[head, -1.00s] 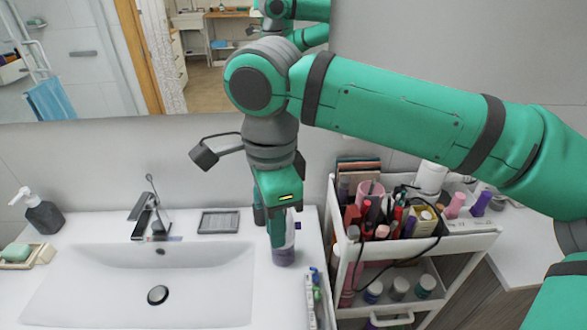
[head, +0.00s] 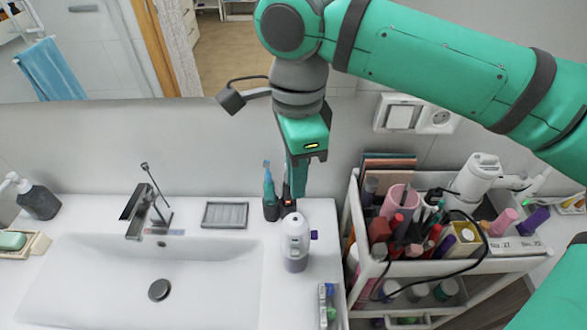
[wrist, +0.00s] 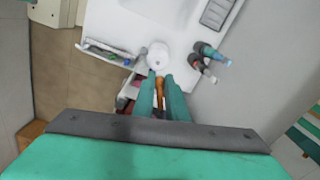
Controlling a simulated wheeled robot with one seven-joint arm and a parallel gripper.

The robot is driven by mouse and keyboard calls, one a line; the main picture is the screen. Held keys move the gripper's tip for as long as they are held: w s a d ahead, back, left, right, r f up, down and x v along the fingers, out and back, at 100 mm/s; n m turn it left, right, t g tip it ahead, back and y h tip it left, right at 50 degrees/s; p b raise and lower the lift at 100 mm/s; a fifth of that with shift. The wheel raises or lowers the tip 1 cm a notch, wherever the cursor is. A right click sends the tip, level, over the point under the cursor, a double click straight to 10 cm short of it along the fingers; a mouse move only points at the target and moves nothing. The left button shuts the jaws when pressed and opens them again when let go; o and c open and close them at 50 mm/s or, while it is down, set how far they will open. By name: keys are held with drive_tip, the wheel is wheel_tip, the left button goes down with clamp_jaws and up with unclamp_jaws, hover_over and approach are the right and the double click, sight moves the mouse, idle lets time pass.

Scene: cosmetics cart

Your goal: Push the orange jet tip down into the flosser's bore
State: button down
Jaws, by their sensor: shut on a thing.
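The white flosser (head: 295,240) stands upright on the counter right of the sink, with a purple part on its right side. From above, its round white top shows in the wrist view (wrist: 158,56). My gripper (head: 297,190) points down above or behind the flosser in the head view. In the wrist view my gripper (wrist: 161,80) is shut on the orange jet tip (wrist: 160,93), a thin orange piece between the teal fingers. The tip looks apart from the flosser. The flosser's bore cannot be made out, and the fingers hide the tip in the head view.
A teal toothbrush (head: 268,183) and a dark holder stand behind the flosser. A small tray with tubes (head: 327,300) lies in front. The cart (head: 480,262), crowded with cosmetics, is at the right. The sink (head: 215,270) is at the left.

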drive_tip(key=shift+s, duration=0.25)
drive_tip(key=f, duration=0.2)
drive_tip(key=shift+s+a+f, duration=0.25)
drive_tip(key=shift+f, duration=0.15)
drive_tip(key=shift+w+f, duration=0.15)
drive_tip(key=shift+f, duration=1.35)
drive_tip(key=shift+f, duration=0.75)
idle(0.6)
drive_tip(key=shift+f, duration=0.2)
drive_tip(key=shift+f, duration=0.25)
